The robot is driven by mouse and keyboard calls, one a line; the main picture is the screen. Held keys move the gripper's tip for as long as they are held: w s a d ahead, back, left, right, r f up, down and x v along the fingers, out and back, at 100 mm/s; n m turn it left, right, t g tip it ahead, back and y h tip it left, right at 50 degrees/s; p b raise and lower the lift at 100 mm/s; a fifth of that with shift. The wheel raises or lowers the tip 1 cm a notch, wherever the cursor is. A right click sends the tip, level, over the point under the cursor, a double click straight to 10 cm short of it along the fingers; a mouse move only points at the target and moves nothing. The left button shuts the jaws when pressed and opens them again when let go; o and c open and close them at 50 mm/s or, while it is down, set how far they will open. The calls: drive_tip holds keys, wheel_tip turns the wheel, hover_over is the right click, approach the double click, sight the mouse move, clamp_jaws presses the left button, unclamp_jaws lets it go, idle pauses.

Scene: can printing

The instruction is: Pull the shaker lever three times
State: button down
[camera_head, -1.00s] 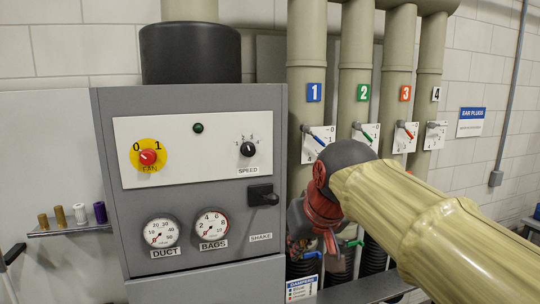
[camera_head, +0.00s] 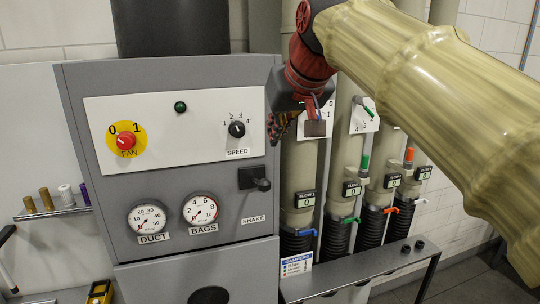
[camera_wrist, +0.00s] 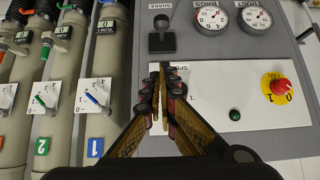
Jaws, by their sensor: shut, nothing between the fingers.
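The shaker lever (camera_head: 258,180) is a short black handle on a square black plate, above the SHAKE label on the grey cabinet's front. Its handle points right and outward in the head view. In the wrist view, which is upside down, the lever (camera_wrist: 162,26) stands just beyond my fingertips. My gripper (camera_wrist: 159,72) is shut and empty, with its fingertips apart from the lever. In the head view my gripper (camera_head: 274,128) is at the cabinet's right edge, above and right of the lever, and its fingers are partly hidden.
The grey cabinet (camera_head: 90,220) carries a red FAN knob (camera_head: 126,141), a SPEED knob (camera_head: 237,129) and two gauges. Beige pipes with coloured damper levers stand close on the right, beside my arm. A grey bench (camera_head: 350,270) runs below them. Space before the cabinet is clear.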

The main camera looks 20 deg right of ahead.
drive_tip(key=p, duration=0.2)
hover_over(268, 184)
wheel_tip(268, 184, down, 6)
drive_tip(key=shift+f, duration=0.2)
drive_tip(key=f, duration=0.3)
drive_tip(key=shift+w+f, duration=0.15)
drive_tip(key=shift+w, duration=0.15)
drive_tip(key=shift+s+f, duration=0.1)
drive_tip(key=shift+f, duration=0.5)
drive_tip(key=shift+f+b, duration=0.35)
drive_tip(key=shift+b, duration=0.25)
drive_tip(key=shift+s+t+b, duration=0.2)
drive_tip(key=shift+t+b, duration=0.1)
drive_tip(key=shift+b, duration=0.05)
